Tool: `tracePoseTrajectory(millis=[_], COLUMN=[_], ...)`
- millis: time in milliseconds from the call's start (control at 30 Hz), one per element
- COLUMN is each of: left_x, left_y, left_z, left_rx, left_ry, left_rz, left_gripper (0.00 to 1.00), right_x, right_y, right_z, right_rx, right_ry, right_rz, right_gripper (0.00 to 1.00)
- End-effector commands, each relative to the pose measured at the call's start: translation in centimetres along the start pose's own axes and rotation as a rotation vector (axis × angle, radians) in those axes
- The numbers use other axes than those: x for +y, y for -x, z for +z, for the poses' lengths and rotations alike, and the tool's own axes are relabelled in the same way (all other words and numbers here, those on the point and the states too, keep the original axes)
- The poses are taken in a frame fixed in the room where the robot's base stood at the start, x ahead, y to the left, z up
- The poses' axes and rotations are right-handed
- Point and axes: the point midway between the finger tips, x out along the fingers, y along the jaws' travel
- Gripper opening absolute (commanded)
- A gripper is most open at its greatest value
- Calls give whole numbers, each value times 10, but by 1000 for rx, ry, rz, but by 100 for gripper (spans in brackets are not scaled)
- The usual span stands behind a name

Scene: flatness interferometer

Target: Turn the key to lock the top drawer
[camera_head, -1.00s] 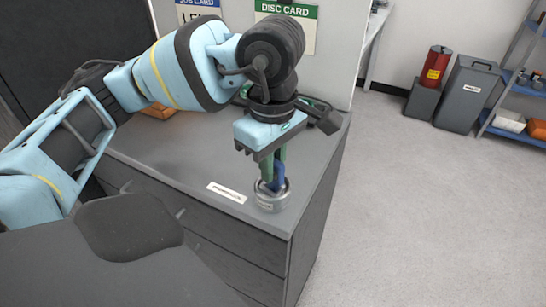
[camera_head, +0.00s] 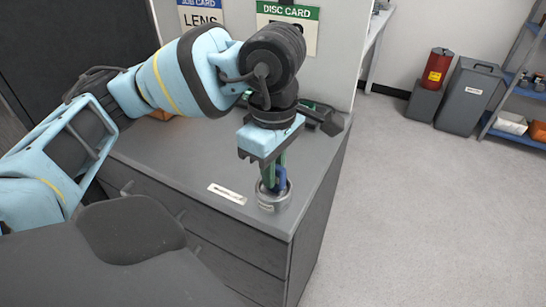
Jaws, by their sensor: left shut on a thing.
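The blue key (camera_head: 282,179) stands upright in the round silver lock (camera_head: 271,201), on the top of the grey drawer cabinet (camera_head: 215,160) near its front right corner. My left gripper (camera_head: 273,176) points down over the lock, with its green fingers shut on the key. The fingers hide part of the key. The top drawer (camera_head: 225,235) is below the front edge, and its front looks flush with the cabinet. My right gripper is not in view.
A white label strip (camera_head: 227,194) lies left of the lock. Dark items stand behind my gripper, against the panel with the disc card (camera_head: 290,28). The floor (camera_head: 430,210) to the right is clear. A red can (camera_head: 436,68) and a grey bin (camera_head: 467,95) stand far back.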

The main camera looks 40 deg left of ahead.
Motion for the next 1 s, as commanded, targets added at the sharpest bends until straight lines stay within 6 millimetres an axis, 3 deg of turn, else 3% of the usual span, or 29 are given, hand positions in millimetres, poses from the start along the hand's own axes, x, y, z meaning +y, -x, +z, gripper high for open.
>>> tracePoseTrajectory(millis=[67, 100, 300, 667, 1000], left_x=[0, 0, 0, 0, 0], left_y=[1, 1, 0, 0, 54], left_z=[0, 0, 0, 0, 1], left_rx=[0, 1, 1, 0, -1], left_ry=[75, 97, 91, 89, 89], left_rz=[0, 1, 0, 0, 4], left_gripper=[0, 15, 39, 39, 39], right_x=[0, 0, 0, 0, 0], right_y=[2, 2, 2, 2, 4], right_z=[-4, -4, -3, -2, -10], right_rx=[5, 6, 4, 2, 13], right_ry=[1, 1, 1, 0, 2], right_rz=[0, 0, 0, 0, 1], right_gripper=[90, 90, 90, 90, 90])
